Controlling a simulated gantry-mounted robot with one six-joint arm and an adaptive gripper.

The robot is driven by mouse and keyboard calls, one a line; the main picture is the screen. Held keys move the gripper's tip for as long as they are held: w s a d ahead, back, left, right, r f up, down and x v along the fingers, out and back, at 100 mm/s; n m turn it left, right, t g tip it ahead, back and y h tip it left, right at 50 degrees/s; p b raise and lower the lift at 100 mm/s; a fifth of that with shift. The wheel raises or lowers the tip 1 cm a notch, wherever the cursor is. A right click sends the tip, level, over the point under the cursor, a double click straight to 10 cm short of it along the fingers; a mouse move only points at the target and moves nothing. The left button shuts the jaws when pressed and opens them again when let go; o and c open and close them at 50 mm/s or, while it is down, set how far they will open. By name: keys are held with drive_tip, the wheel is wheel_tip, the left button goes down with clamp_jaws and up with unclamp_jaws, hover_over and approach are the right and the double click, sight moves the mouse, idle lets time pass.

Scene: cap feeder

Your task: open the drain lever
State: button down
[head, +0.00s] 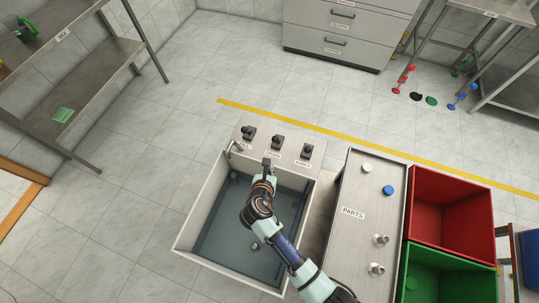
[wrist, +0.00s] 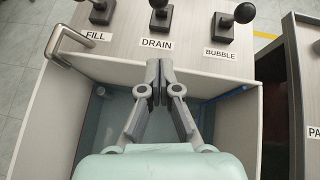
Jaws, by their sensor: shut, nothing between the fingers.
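The drain lever (wrist: 160,14) is a black ball-topped lever on a dark base, in the middle of three on the grey panel behind the basin, above a DRAIN label (wrist: 156,44). In the head view, the drain lever (head: 277,143) stands between the other two. My gripper (wrist: 158,66) is shut and empty, its fingertips just in front of the DRAIN label and apart from the lever in the picture. In the head view, my gripper (head: 266,163) reaches over the basin's far edge. The basin (head: 190,215) holds bluish water.
The fill lever (wrist: 101,12) stands to the left and the bubble lever (wrist: 240,15) to the right. A metal spout (wrist: 66,43) rises at the basin's left corner. A PARTS table (head: 353,190) and red (head: 450,215) and green (head: 440,275) bins stand to the right.

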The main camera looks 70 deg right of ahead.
sight(276, 140)
drive_tip(key=b+x, duration=0.3)
drive_tip(key=x, duration=0.5)
drive_tip(key=shift+a+f, duration=0.15)
drive_tip(key=d, duration=0.1)
drive_tip(key=d+r+b, duration=0.1)
drive_tip(key=shift+w+d, duration=0.25)
drive_tip(key=shift+w, duration=0.1)
drive_tip(key=shift+w+d+r, duration=0.1)
drive_tip(key=shift+w+d, duration=0.05)
drive_tip(key=shift+d, duration=0.15)
drive_tip(key=shift+d+r, duration=0.1)
drive_tip(key=shift+d, duration=0.1)
drive_tip(key=shift+r, duration=0.1)
